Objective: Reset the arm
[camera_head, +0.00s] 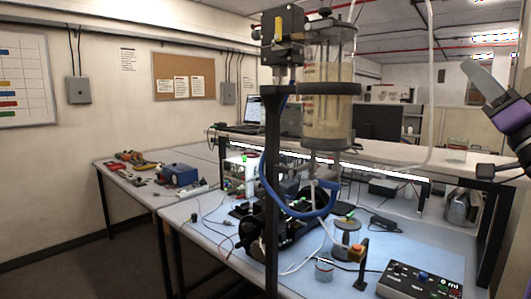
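My arm (503,112) shows at the right edge, with a grey upper part, a purple band and dark parts below, cut off by the frame. A dark piece (492,172) sticks out to the left at its lower end; I cannot tell whether it belongs to my gripper. No two fingertips show clearly. The arm is raised above the right end of the workbench, and no held object is visible. A clear sealed cylinder (328,115) stands upright in a dark ring on a post left of the arm.
The blue-topped workbench (225,240) holds a black control box (420,282) reading 0 ml, a small jar (324,270) and a metal-topped cylinder (347,240). Tubes and a blue hose (268,195) hang around the stand post (272,200). A side table with tools (130,157) stands left.

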